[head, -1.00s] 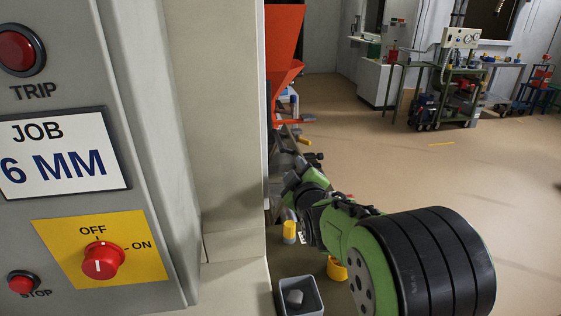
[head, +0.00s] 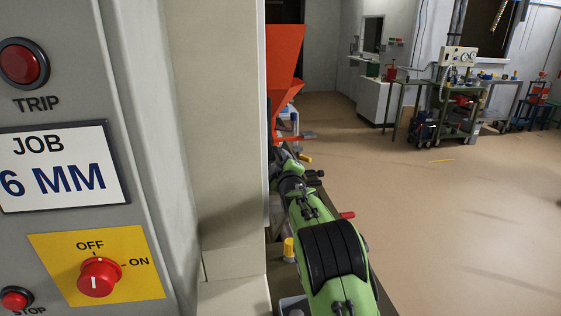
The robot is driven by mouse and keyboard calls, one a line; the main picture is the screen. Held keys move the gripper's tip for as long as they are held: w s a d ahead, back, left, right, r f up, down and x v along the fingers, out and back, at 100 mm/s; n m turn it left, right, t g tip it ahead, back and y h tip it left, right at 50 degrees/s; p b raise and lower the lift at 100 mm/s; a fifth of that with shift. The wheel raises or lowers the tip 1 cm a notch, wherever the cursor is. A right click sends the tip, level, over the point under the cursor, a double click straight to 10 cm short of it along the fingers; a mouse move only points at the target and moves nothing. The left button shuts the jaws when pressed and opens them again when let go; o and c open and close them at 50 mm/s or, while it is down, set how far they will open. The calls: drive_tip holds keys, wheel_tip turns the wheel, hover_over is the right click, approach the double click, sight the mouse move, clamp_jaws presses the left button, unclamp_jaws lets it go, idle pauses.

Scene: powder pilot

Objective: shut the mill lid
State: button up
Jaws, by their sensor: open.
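Part of an orange-red hopper-like body (head: 284,72), perhaps the mill, shows past the right edge of the grey column. The column cuts off its left side. I cannot make out the lid or whether it is open. My green and black arm reaches forward from the bottom of the head view, its far end below the orange-red body and beside the column edge. My gripper's fingers cannot be made out there; they seem hidden behind the column and the arm.
A grey control panel (head: 60,118) and pale column (head: 222,140) fill the left. The panel has a red OFF/ON knob (head: 98,278). A yellow-topped cylinder (head: 289,250) stands beside my arm. A red-ended piece (head: 347,215) lies right of it. Open floor (head: 460,220) spreads to the right.

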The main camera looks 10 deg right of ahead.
drive_tip(key=shift+w, duration=0.35)
clamp_jaws()
drive_tip(key=shift+d+f, duration=0.1)
